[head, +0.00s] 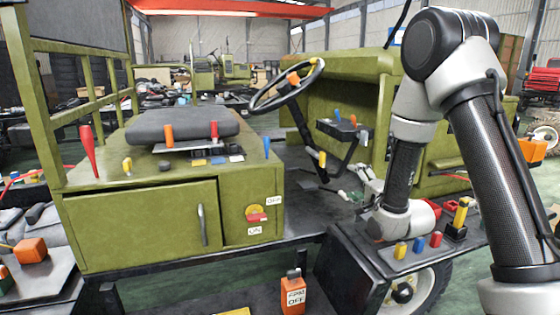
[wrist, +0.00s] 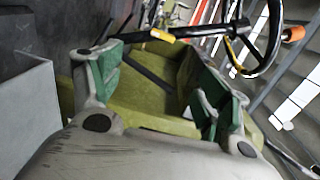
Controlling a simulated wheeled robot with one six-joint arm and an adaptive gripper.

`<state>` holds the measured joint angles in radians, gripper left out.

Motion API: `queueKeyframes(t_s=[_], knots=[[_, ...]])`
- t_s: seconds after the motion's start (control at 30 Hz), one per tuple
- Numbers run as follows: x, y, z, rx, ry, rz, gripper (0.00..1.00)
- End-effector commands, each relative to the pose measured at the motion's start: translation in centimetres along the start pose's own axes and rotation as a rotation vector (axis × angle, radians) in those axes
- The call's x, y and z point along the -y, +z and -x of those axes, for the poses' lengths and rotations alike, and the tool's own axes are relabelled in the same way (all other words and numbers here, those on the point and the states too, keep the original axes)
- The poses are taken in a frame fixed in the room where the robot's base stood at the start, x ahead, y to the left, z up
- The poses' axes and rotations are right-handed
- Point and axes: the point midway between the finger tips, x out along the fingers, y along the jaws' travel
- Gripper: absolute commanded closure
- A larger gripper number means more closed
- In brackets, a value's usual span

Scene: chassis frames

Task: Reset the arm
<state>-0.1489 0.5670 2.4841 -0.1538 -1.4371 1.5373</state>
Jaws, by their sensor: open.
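My gripper (head: 358,186) is at the middle right of the head view, in front of the olive vehicle frame, low beside the lever under the steering wheel. My arm comes down to it from the right. In the wrist view my gripper (wrist: 160,80) has its two green-padded fingers spread wide apart.
A steering wheel (head: 287,86) and a yellow-tipped lever (head: 322,159) stand left of my gripper. A black seat (head: 182,126) is on the olive cabinet (head: 150,229). Colored knobs (head: 418,245) line the fender by my forearm. An orange box (head: 293,292) stands low in front.

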Motion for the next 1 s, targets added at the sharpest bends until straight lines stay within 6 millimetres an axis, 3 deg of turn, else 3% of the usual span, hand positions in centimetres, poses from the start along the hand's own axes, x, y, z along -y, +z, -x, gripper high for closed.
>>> queueKeyframes(t_s=[0.37,0.57,0.67,0.77,0.87,1.0], knots=[[2.4,-1.8,1.1,-0.027,0.141,0.201,0.23],[4.5,-3.4,3.6,-0.028,0.291,0.39,0.23],[6.0,-4.4,6.3,-0.011,0.4,0.517,0.23],[7.5,-5.3,10.5,0.035,0.54,0.663,0.23],[8.6,-5.5,15.7,0.114,0.679,0.797,0.23],[9.6,-4.8,24.2,0.277,0.849,0.954,0.23]])
